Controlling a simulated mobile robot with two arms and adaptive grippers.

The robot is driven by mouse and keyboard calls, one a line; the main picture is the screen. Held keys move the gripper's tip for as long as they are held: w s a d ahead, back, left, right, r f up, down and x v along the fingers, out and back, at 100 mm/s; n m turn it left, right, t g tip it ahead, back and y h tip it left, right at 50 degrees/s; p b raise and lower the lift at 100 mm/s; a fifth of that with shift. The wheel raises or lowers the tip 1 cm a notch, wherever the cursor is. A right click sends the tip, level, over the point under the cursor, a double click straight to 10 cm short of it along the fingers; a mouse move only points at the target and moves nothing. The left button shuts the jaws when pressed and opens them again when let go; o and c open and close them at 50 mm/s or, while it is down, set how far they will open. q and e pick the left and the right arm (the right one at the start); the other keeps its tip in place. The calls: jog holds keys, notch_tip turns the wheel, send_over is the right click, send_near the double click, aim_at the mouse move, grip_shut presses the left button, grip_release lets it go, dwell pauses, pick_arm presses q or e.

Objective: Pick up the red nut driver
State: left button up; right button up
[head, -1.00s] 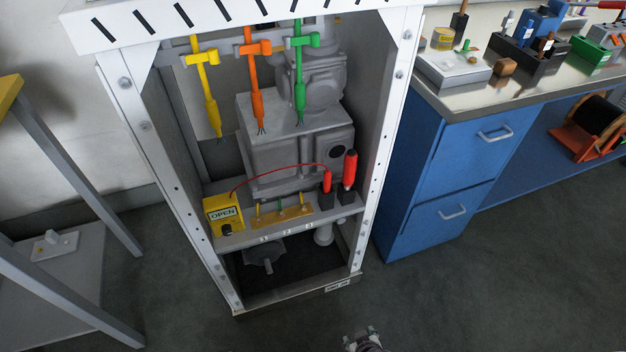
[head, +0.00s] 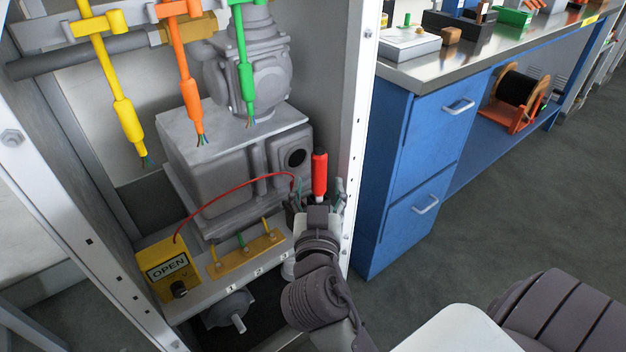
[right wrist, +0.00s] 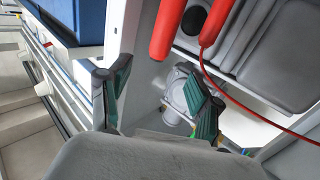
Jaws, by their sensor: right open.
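The red nut driver (head: 319,173) stands upright at the right end of the cabinet's shelf; its lower part is hidden behind my right gripper (head: 316,197). My right gripper is open, its fingers to either side of the driver in the head view. In the right wrist view, the plain red handle (right wrist: 173,30) lies beyond the gap between the open fingers (right wrist: 160,92), with no contact visible. A second red handle (right wrist: 216,22), with a red cable, is close beside it. My left gripper is not in view.
The cabinet's right post (head: 362,130) is close to the right gripper. A yellow OPEN box (head: 168,268) and a brass terminal strip (head: 245,254) sit on the shelf. Yellow, orange and green cables hang above. A blue drawer bench (head: 425,150) stands to the right.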

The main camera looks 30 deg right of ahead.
aim_at(319, 166)
jog(key=x, duration=0.4)
jog(key=shift+w+d, duration=0.15)
jog(key=shift+w, duration=0.05)
jog(key=w+d, duration=0.1)
jog(key=w+d+f, duration=0.1)
jog(key=w, duration=0.1)
jog(key=shift+w+d+f+b, duration=0.1)
jog(key=shift+w+d+b, duration=0.15)
jog(key=shift+b, duration=0.05)
jog(key=shift+w+d, duration=0.3)
jog(key=shift+w, duration=0.05)
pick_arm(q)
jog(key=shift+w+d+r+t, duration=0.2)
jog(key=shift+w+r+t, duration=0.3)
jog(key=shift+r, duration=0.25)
pick_arm(e)
grip_shut()
